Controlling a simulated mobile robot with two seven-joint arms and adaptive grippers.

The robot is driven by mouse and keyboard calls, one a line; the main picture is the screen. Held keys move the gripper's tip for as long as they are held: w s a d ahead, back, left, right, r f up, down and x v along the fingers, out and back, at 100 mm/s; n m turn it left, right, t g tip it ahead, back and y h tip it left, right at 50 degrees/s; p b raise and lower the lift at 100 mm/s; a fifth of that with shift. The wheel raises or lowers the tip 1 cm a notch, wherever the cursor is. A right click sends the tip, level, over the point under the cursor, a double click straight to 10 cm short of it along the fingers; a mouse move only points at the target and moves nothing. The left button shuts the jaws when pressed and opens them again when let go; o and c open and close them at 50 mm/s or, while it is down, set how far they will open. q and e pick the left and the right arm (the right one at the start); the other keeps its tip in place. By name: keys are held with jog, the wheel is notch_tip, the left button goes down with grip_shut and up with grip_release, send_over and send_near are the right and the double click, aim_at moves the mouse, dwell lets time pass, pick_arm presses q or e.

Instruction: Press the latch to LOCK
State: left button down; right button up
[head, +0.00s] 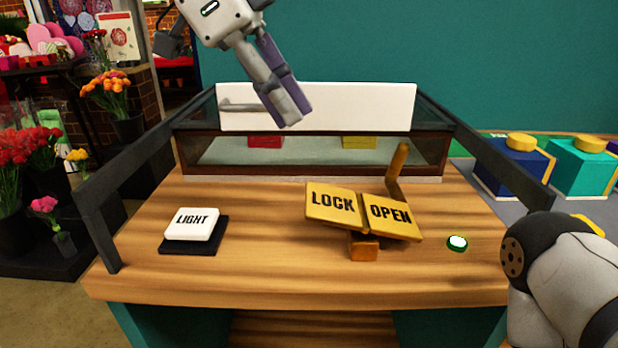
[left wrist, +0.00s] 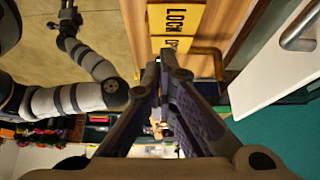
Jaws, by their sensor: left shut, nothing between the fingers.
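The latch is a yellow rocker with a LOCK half (head: 333,206) on the left and an OPEN half (head: 390,217) on the right, on the wooden counter. It tilts down to the right, with the LOCK half higher. My left gripper (head: 291,112) is shut and empty, above and behind the LOCK half, in front of the white panel, apart from the latch. In the left wrist view the latch (left wrist: 176,20) shows beyond the fingertips (left wrist: 160,62). My right arm shows at the lower right. In the left wrist view its small far end (left wrist: 69,14) shows, its fingers unclear.
A brown upright bar (head: 397,168) stands behind the OPEN half. A white LIGHT button (head: 192,224) sits on the left. A small green-rimmed white disc (head: 457,243) is on the right. A glass case with a white panel (head: 340,107) is behind. Dark rails (head: 125,178) flank the counter.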

pick_arm(q)
jog(key=x, duration=0.7)
jog(key=shift+d+f, duration=0.15)
jog(key=shift+f, duration=0.1)
jog(key=shift+a+f+p, duration=0.15)
jog(key=shift+a+f, duration=0.05)
jog(key=shift+f, duration=0.4)
jog(key=shift+a+f+p, duration=0.15)
jog(key=shift+a+f, duration=0.05)
jog(key=shift+f, duration=0.4)
jog(key=shift+a+f, duration=0.15)
jog(key=shift+f, duration=0.5)
pick_arm(e)
jog(key=shift+w+r, duration=0.4)
jog(key=shift+w, duration=0.05)
pick_arm(q)
jog(key=shift+w, duration=0.1)
